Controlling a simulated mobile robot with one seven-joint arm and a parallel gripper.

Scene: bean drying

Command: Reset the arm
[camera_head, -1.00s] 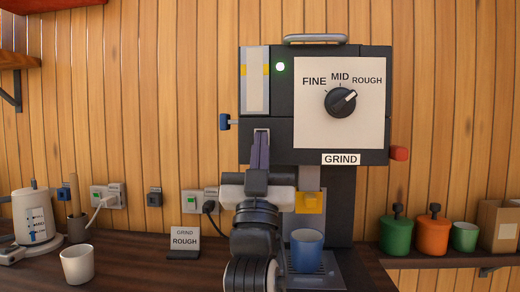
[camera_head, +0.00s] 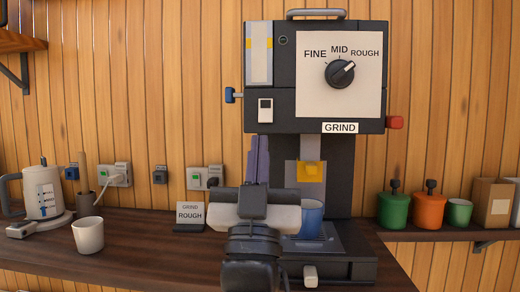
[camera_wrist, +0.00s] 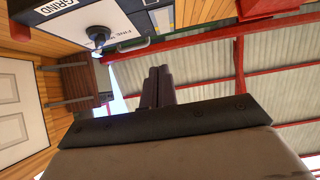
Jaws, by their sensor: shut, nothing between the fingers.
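My gripper (camera_head: 257,158) is in front of the left part of the grinder (camera_head: 262,205), with its two purple fingers pointing up and together. Nothing shows between them. The fingers also show shut in the wrist view (camera_wrist: 158,88), which looks up toward the roof. The fingertips are below the grinder's white switch (camera_head: 265,110), apart from it in the picture. The grinder's dial (camera_head: 340,74) points toward ROUGH, and its round indicator lamp (camera_head: 283,40) is dark. A blue cup (camera_head: 312,218) stands under the spout, its lower left partly hidden by my gripper.
A white cup (camera_head: 88,236), a kettle (camera_head: 44,192) and a GRIND ROUGH sign (camera_head: 191,216) stand on the counter (camera_head: 140,255) at left. Green (camera_head: 394,208) and orange (camera_head: 429,208) canisters stand on the right shelf. Open air lies above the counter between sign and white cup.

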